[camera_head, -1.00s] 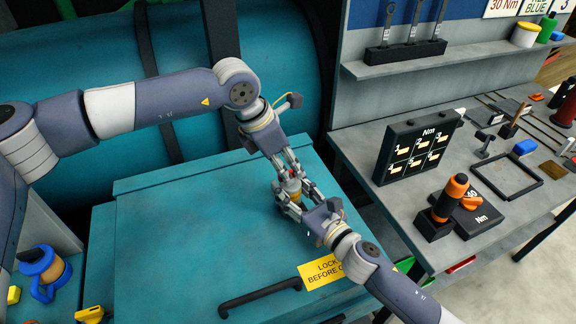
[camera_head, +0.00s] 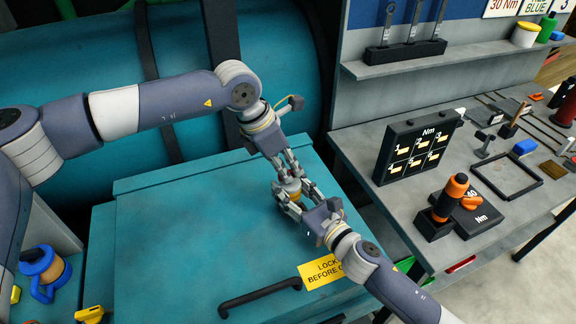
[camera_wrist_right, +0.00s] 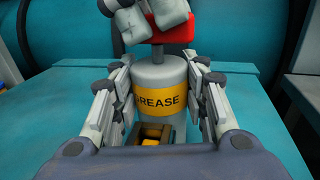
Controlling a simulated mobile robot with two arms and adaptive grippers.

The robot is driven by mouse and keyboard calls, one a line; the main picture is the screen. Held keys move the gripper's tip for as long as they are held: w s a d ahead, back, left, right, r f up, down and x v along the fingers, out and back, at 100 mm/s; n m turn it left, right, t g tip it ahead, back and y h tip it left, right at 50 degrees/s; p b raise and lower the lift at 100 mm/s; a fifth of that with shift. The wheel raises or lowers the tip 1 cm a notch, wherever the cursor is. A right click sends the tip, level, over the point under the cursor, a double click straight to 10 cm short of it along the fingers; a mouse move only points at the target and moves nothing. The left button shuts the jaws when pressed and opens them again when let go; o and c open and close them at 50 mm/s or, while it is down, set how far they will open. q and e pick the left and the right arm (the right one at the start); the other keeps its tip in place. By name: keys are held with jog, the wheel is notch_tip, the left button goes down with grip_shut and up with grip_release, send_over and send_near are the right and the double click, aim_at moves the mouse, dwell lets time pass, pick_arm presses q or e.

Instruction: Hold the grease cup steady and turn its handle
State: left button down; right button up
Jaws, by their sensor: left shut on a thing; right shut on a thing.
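The grease cup (camera_wrist_right: 161,76) is a grey cylinder with a yellow GREASE band, upright in the right wrist view. It shows small on the teal cabinet top in the head view (camera_head: 293,193). My right gripper (camera_head: 290,198) is shut on the cup's body, one finger on each side. The cup's red handle (camera_wrist_right: 174,35) is on top. My left gripper (camera_head: 287,174) is shut at the handle from above; its grey fingertips (camera_wrist_right: 152,16) cover part of the handle. The cup's base is partly hidden behind my right gripper.
The teal cabinet top (camera_head: 190,230) is mostly clear, with a black bar handle (camera_head: 260,296) and a yellow lockout label (camera_head: 322,272) at the front. A grey workbench (camera_head: 400,215) with tools stands at right. A blue-handled jug (camera_head: 42,270) is at lower left.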

pick_arm(q)
jog(key=m+g, duration=0.1)
jog(key=m, duration=0.3)
jog(key=m+g, duration=0.1)
jog(key=m, duration=0.1)
jog(key=shift+w+g+h, duration=0.25)
jog(key=shift+g+h, duration=0.05)
jog(key=m+g, duration=0.1)
jog(key=m, duration=0.2)
jog(key=m+g+y, duration=0.1)
jog(key=m, duration=0.2)
jog(key=shift+w+m, duration=0.15)
jog(key=shift+m, duration=0.25)
jog(key=m+y, duration=0.1)
jog(key=m, duration=0.1)
jog(key=m+g+y, duration=0.1)
jog(key=m, duration=0.2)
jog(key=shift+d, duration=0.2)
jog(key=shift+w+m+g+y, duration=0.1)
jog(key=shift+m+g+y, duration=0.45)
jog(key=shift+m, duration=1.65)
jog(key=shift+t+y, duration=0.25)
jog(key=c, duration=1.6)
grip_release()
jog(key=shift+c, duration=0.2)
